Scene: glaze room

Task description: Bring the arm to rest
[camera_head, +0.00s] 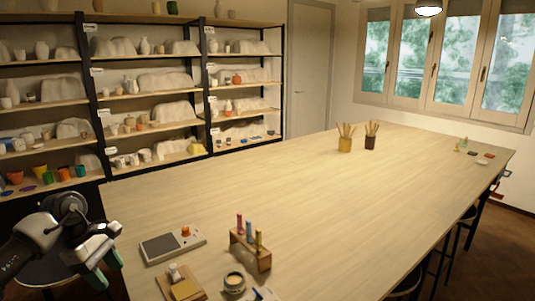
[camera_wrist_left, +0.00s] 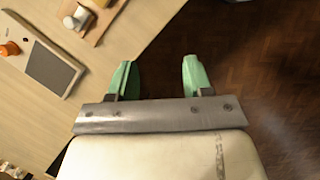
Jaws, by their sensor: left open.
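My left gripper (camera_head: 101,269) is at the lower left of the head view, beside the near left corner of the table. In the left wrist view its two green fingers (camera_wrist_left: 157,78) are apart with nothing between them, over the dark wooden floor (camera_wrist_left: 240,60). My left arm (camera_head: 35,240) comes in from the left edge, bent at a dark round joint. The large wooden table (camera_head: 290,200) fills the middle of the head view. My right gripper is in neither view.
Near the gripper on the table are a grey scale-like device (camera_head: 172,244) with an orange item on it, a wooden rack (camera_head: 250,249) with coloured tubes, a wooden board (camera_head: 181,287) and a small jar (camera_head: 234,283). Shelves (camera_head: 150,90) stand behind. The table's middle is clear.

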